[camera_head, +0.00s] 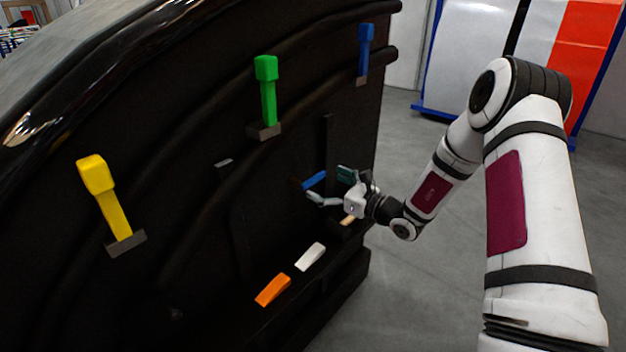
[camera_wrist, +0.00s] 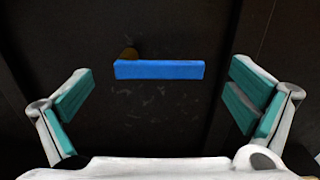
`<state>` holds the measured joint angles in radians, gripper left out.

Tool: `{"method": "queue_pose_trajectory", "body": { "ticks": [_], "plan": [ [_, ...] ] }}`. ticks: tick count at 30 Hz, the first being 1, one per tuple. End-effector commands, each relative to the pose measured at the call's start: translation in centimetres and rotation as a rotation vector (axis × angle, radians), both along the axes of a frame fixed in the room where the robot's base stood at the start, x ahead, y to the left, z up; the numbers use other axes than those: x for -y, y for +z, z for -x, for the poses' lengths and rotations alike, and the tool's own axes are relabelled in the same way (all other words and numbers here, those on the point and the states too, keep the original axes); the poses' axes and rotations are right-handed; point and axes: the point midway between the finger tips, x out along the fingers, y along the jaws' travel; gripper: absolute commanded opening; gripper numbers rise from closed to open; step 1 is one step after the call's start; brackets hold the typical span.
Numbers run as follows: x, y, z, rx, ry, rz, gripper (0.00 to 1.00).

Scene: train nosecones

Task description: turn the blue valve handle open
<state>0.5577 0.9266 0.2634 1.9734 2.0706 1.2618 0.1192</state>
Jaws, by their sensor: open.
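The blue valve handle (camera_wrist: 160,69) is a short bar lying level across the upper middle of the wrist view. A brass-coloured pivot (camera_wrist: 129,54) shows above its left end. In the head view the handle (camera_head: 314,181) sits low on the dark panel, just left of my gripper (camera_head: 332,187). My gripper is open and empty. In the wrist view its teal-padded fingers (camera_wrist: 160,95) stand wide apart, one on each side of the handle, with clear gaps. Neither finger touches it. One end of the handle is partly hard to make out in the head view.
The curved black panel (camera_head: 215,190) carries a yellow lever (camera_head: 105,195), a green lever (camera_head: 267,90) and another blue lever (camera_head: 366,45). A white block (camera_head: 310,257) and an orange block (camera_head: 273,290) lie low on it.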

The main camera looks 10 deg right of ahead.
Motion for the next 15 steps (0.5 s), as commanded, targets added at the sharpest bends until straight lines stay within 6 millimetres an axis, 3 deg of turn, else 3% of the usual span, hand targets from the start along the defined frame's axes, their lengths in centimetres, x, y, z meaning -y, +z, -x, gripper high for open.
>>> {"method": "queue_pose_trajectory", "body": {
  "ticks": [6,15],
  "plan": [
    [-2.0,-0.1,-2.6,0.0,0.002,0.0,1.0],
    [-2.7,0.0,-3.7,-0.001,0.0,-0.001,1.0]
  ]
}}
